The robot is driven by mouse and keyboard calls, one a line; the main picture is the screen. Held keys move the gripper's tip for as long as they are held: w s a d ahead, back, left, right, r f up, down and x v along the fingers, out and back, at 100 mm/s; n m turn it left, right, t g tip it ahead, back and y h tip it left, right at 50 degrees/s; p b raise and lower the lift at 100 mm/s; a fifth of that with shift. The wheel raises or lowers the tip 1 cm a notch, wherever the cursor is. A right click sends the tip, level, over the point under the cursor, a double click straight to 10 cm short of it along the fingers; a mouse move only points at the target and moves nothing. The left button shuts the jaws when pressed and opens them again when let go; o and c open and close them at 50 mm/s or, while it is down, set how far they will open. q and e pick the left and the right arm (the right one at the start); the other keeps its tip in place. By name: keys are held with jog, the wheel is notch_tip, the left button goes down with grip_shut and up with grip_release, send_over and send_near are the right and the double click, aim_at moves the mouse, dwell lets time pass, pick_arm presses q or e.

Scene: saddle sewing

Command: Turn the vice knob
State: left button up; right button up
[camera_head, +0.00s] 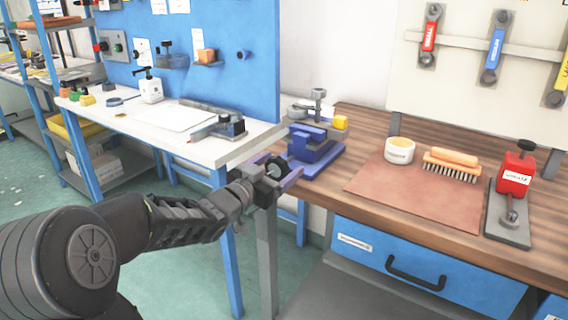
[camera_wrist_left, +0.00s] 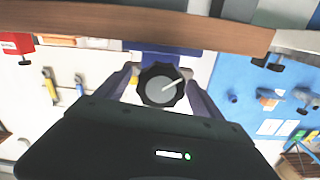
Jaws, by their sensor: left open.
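The blue vice (camera_head: 312,147) stands at the left end of the wooden workbench in the head view, with a yellow block (camera_head: 340,122) at its top. Its round black knob (camera_head: 277,168) faces the front edge. My left gripper (camera_head: 279,178) is at the knob, with its fingers open on either side. In the left wrist view the knob (camera_wrist_left: 162,86), dark and lobed with a grey face and a pale line, sits between the two fingers. I cannot tell whether the fingers touch it. My right gripper is not in view.
A brown mat (camera_head: 415,192) on the bench bears a white round tin (camera_head: 399,150) and a brush (camera_head: 452,164). A red device (camera_head: 514,175) stands to the right. A white-topped table (camera_head: 170,125) is at the left. The blue drawer (camera_head: 430,270) has a black handle.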

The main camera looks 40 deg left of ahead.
pick_arm(q)
jog(key=shift+w, duration=1.2)
jog(key=c, duration=1.4)
jog(key=shift+f+b, duration=0.2)
jog(key=shift+b, duration=0.35)
jog(key=shift+m+b, duration=0.3)
jog(key=shift+m, duration=0.2)
jog(key=shift+r, duration=0.15)
